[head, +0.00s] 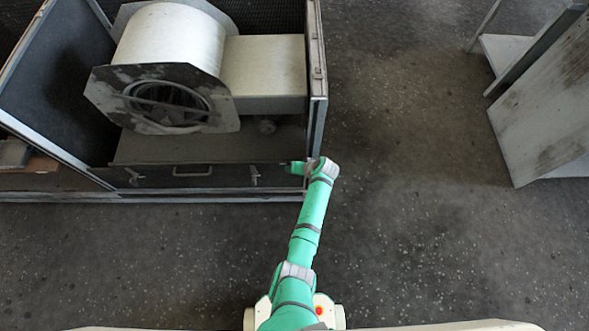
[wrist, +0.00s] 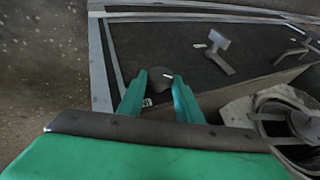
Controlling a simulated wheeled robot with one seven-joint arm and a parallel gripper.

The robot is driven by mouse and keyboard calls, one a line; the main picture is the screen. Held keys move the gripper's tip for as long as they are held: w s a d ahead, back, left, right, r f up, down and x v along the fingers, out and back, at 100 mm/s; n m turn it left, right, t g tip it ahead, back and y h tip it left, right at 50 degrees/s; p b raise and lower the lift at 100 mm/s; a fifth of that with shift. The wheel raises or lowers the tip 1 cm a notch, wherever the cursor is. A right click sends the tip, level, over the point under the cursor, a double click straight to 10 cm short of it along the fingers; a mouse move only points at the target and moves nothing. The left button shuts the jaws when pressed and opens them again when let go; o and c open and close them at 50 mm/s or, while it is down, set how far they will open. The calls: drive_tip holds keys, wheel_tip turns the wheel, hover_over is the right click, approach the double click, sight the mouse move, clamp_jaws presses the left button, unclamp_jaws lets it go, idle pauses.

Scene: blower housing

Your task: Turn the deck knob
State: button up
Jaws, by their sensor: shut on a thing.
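The deck knob (wrist: 158,73) is a small dark round knob with a pale mark on it, on the dark panel in the wrist view. My gripper (wrist: 159,82) has its two green fingers on either side of the knob and is shut on it. In the head view my gripper (head: 294,167) is at the right end of the housing's front panel. The knob cannot be made out there. The knob's sides are partly hidden by the fingertips.
A metal latch (wrist: 218,50) stands out from the panel near the knob. The housing (head: 316,75) holds a large pale blower (head: 170,38) behind the front panel, which has a handle (head: 192,171). A grey metal stand (head: 545,110) is at the right. Open floor (head: 420,200) lies between.

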drive_tip(key=o, duration=1)
drive_tip(key=shift+f, duration=0.1)
drive_tip(key=shift+o, duration=0.2)
drive_tip(key=v, duration=1.1)
drive_tip(key=shift+s, duration=0.1)
